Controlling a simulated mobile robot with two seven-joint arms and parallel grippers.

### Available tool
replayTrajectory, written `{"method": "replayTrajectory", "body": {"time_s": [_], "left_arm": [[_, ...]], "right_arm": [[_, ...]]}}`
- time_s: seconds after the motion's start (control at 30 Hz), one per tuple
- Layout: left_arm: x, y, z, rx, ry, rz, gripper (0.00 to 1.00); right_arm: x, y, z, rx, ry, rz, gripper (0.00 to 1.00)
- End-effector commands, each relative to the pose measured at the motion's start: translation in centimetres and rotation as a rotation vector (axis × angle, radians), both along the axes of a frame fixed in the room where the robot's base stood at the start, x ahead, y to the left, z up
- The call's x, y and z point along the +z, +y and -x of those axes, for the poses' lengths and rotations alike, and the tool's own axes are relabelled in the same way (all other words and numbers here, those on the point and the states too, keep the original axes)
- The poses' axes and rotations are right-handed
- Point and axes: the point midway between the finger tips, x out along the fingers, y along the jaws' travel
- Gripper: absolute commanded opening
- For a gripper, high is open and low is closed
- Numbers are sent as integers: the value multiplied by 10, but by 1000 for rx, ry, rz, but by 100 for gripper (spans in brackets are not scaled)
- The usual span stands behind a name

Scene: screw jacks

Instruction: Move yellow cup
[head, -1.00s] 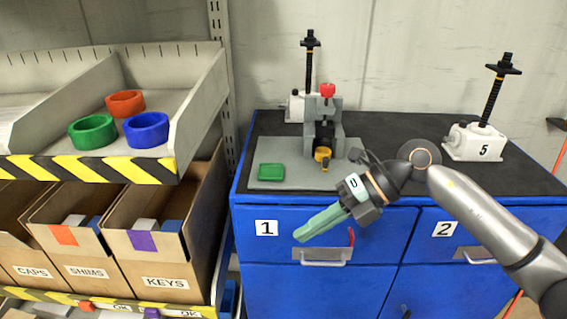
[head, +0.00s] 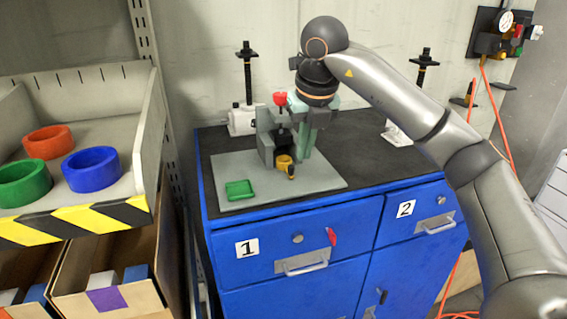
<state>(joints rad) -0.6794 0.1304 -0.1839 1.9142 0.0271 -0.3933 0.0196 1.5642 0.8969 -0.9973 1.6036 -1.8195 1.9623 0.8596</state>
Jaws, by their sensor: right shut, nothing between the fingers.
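The small yellow cup (head: 284,162) sits at the foot of the grey fixture (head: 264,138), under its dark plunger. A short dark-tipped stub shows at the cup's front right. The fixture stands on a grey base plate (head: 325,180) on the bench top and carries a red knob. My right gripper (head: 303,154) points down just right of the fixture, its green fingers shut and empty. The fingertips look close to the cup, but I cannot tell whether they touch it. My left gripper is not in view.
A green tray (head: 240,190) lies at the plate's front left. White screw jacks stand behind the fixture (head: 243,121) and at the right (head: 397,134). A shelf with orange, green and blue rings (head: 91,169) is at left. Bare black bench top (head: 355,140) lies right of the plate.

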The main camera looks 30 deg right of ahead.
Motion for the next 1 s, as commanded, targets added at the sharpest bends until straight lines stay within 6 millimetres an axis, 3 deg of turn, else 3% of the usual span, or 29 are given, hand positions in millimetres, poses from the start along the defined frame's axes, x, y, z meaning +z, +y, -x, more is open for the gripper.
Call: {"method": "replayTrajectory", "body": {"time_s": [0.17, 0.5, 0.7, 1.0], "left_arm": [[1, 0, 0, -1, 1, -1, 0], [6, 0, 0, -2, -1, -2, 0], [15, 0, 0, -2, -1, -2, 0], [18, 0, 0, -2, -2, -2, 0]], "right_arm": [[-26, -2, -6, 1, 6, -1, 0], [-97, -7, -26, 4, 7, -2, 0], [-91, -13, -52, 3, 2, -3, 0], [-92, -17, -65, 4, 1, -2, 0]]}}
